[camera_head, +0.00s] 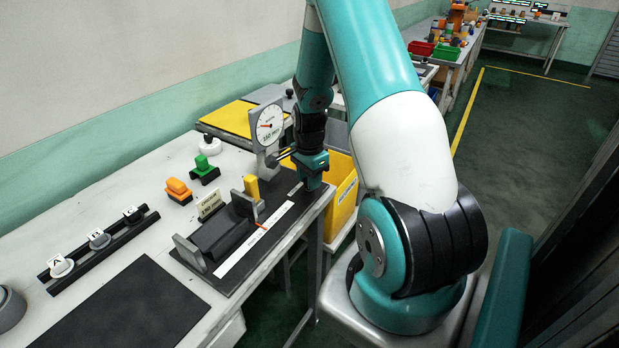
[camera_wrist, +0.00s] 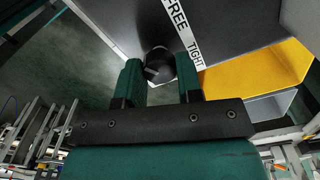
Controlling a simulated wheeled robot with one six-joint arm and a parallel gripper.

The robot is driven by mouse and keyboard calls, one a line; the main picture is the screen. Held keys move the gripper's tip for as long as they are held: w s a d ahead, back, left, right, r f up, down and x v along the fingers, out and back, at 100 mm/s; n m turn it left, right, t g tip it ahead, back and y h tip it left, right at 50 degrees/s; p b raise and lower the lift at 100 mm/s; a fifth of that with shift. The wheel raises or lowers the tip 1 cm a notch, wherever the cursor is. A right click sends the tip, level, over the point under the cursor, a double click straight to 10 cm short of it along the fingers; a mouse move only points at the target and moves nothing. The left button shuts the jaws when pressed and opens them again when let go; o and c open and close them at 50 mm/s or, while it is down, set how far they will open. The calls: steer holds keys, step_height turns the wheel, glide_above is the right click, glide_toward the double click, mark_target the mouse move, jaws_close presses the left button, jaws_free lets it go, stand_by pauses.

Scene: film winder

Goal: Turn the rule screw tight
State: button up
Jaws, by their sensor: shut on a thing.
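My gripper (camera_head: 312,180) points down over the near right end of the black winder base in the head view. In the wrist view its two green fingers (camera_wrist: 159,84) stand on either side of a black round knob, the rule screw (camera_wrist: 158,62), and are shut on it. A white strip (camera_wrist: 186,38) reading FREE and TIGHT lies beside the knob. The screw is hidden behind my gripper in the head view. The white rule (camera_head: 255,240) with a red mark lies along the front of the black base. A dial gauge (camera_head: 268,124) stands behind it.
A yellow bin (camera_head: 341,190) stands just right of my gripper, beyond the table edge. A yellow block (camera_head: 251,187) and a small sign (camera_head: 209,204) stand left of it. Orange and green pieces (camera_head: 178,190) and a lettered rack (camera_head: 98,240) are further left on the table.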

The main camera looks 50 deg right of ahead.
stand_by(0.3)
steer(key=o, duration=0.9)
steer(key=shift+r, duration=0.1)
step_height(320, 180, up, 17)
steer(key=shift+r+b, duration=0.2)
steer(key=shift+b, duration=0.5)
